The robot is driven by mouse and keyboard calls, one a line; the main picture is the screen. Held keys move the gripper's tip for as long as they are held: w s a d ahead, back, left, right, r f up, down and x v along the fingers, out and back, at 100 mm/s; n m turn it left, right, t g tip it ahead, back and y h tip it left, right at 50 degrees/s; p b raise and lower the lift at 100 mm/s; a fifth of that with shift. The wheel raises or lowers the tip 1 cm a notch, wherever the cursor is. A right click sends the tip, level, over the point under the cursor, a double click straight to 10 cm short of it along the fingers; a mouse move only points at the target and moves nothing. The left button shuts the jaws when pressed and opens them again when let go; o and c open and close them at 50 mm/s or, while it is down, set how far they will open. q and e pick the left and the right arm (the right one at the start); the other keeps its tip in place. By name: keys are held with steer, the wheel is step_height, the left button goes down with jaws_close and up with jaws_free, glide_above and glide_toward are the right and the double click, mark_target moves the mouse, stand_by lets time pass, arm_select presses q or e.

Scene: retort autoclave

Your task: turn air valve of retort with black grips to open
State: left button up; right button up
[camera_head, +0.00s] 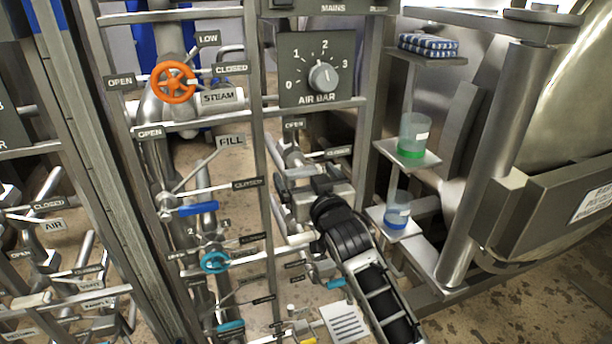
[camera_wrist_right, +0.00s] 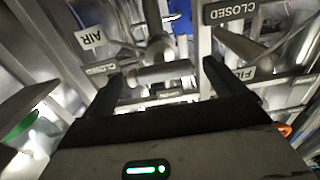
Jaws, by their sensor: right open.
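My right arm comes in from the lower right in the head view. Its gripper (camera_head: 303,195) is open at the pipework under the AIR BAR dial (camera_head: 318,68). In the right wrist view, the two dark fingers of this gripper (camera_wrist_right: 163,82) stand apart, with a grey metal cylinder (camera_wrist_right: 160,73) showing between them. I cannot tell whether the fingers touch the cylinder. My left gripper is not in view.
To the left are an orange STEAM handwheel (camera_head: 174,82), a blue-gripped FILL lever (camera_head: 198,208) and a light-blue handwheel (camera_head: 214,262). To the right, small shelves hold a green-bottomed beaker (camera_head: 412,138) and a blue-bottomed one (camera_head: 397,212), near the steel vessel (camera_head: 575,110). Frame posts stand close by.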

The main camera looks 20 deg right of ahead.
steer(key=shift+w, duration=0.25)
steer(key=c, duration=1)
